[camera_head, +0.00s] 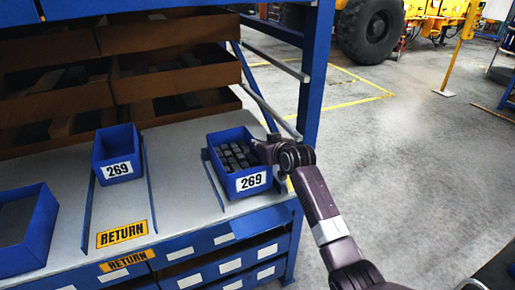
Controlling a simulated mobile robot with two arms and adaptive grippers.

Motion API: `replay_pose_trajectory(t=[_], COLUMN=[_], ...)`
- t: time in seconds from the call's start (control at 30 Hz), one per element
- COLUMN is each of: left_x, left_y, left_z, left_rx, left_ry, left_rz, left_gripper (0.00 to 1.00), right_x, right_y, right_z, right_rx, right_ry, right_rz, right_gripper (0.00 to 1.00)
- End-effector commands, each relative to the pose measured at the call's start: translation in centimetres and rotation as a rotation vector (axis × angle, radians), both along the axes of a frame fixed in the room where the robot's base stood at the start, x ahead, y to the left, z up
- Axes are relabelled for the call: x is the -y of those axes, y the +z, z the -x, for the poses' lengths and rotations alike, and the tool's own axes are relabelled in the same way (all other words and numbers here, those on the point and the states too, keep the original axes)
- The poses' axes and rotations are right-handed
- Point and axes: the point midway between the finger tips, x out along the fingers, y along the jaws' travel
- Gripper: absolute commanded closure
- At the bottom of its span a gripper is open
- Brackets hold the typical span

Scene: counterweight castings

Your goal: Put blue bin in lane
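A blue bin (252,181) with a white "269" label sits on the right part of the grey shelf, filled with dark grey castings (236,156). A thin blue rail runs along its left side. My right gripper (264,151) is at the bin's right rim; its fingers are small and partly hidden, so I cannot tell whether they are shut on the wall. The lane (118,208) marked "RETURN" (122,234) lies to the left between two blue rails. Another blue bin (118,169), also labelled "269", stands at its far end. My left gripper is not in view.
A larger blue bin (45,232) stands at the left edge. Brown boxes (175,84) fill the shelves behind. A blue rack post (314,75) rises just behind my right arm. The shelf between the lane and the filled bin (180,180) is clear.

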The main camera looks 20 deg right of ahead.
Motion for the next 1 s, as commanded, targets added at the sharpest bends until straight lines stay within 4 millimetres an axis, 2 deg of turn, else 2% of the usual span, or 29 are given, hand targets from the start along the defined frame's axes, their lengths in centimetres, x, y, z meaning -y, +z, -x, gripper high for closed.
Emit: replay_pose_trajectory(t=[0.2, 0.47, 0.6, 0.67, 1.0], left_x=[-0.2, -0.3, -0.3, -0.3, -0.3], left_y=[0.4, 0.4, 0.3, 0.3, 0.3], left_z=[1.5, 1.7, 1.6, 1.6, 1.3], left_rx=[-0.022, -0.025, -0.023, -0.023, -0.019], left_ry=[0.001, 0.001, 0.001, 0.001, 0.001], left_rz=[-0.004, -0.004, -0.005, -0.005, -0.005], left_gripper=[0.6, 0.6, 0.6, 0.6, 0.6], right_x=[0.0, 0.0, 0.0, 0.0, 0.0], right_y=[-2.0, -2.1, -2.5, -2.5, -2.4], right_z=[-0.1, -0.1, 0.0, 0.0, 0.2], right_rx=[0.007, 0.008, 0.0, 0.0, 0.001], right_ry=[-0.001, -0.001, 0.0, 0.0, 0.0], right_rz=[-0.003, -0.003, -0.001, -0.001, 0.0], right_gripper=[1.0, 1.0, 0.83, 0.78, 0.78])
